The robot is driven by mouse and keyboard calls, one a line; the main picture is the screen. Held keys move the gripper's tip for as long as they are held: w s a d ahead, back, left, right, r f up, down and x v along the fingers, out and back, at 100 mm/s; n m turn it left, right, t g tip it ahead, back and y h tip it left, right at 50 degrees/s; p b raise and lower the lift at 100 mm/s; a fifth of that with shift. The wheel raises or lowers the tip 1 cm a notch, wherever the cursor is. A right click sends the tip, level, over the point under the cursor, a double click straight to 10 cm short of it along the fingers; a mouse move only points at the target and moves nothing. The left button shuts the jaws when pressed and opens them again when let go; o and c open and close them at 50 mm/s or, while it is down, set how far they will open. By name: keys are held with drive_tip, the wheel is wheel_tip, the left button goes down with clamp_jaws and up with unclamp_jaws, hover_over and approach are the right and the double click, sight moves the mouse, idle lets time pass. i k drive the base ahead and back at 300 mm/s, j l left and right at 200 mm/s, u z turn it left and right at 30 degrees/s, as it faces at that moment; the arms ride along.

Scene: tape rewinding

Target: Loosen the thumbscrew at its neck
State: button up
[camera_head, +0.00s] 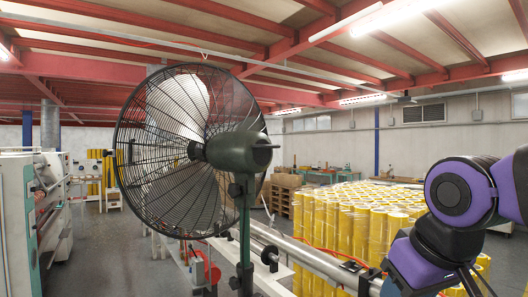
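A large pedestal fan (170,150) with a black wire cage stands left of centre, its cage turned to the left. Its dark green motor housing (240,151) sits on top of a green post (245,235). A small dark knob-like part (236,189) shows at the neck just below the housing; it is too small to tell its exact shape or how tight it is. My purple and black arm (450,195) is at the right, well apart from the fan, and runs down toward the bottom edge. I cannot make out my gripper.
A long metal roller (310,258) on a machine runs behind the post toward the lower right. Many yellow rolls (345,225) stand behind it. A pale machine (25,205) is at far left, with open floor (100,250) between it and the fan.

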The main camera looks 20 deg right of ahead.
sight(233, 190)
drive_tip(key=i+j+u, duration=0.25)
drive_tip(key=i, duration=0.15)
drive_tip(key=i+u, duration=0.3)
drive_tip(key=i, duration=0.15)
